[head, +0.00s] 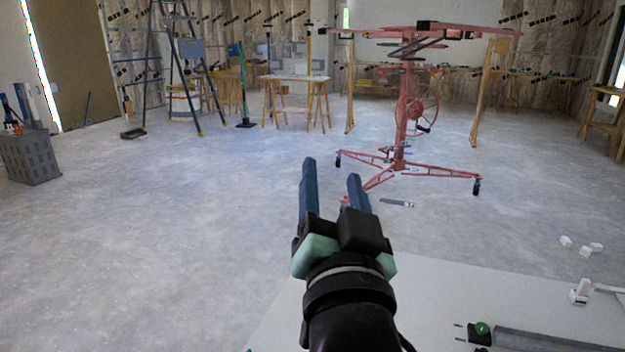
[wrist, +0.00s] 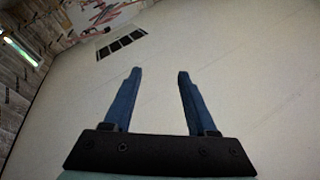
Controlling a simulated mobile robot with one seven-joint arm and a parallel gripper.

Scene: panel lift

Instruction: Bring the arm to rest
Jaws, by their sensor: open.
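My gripper (head: 331,178) reaches out over the near edge of the room in the head view, its two blue fingers apart and pointing away from me. The wrist view shows the same fingers (wrist: 158,75) spread, with nothing between them. The gripper is open and empty and touches nothing that I can see. Beyond it on the floor stands the red panel lift (head: 402,120), with a handwheel, a top cradle and splayed legs on casters.
A pale surface (head: 440,290) lies below my arm at the lower right, with a grey bar (head: 550,340) on it. A stepladder (head: 178,70), a wooden worktable (head: 293,79) and a grey crate (head: 30,157) stand farther off.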

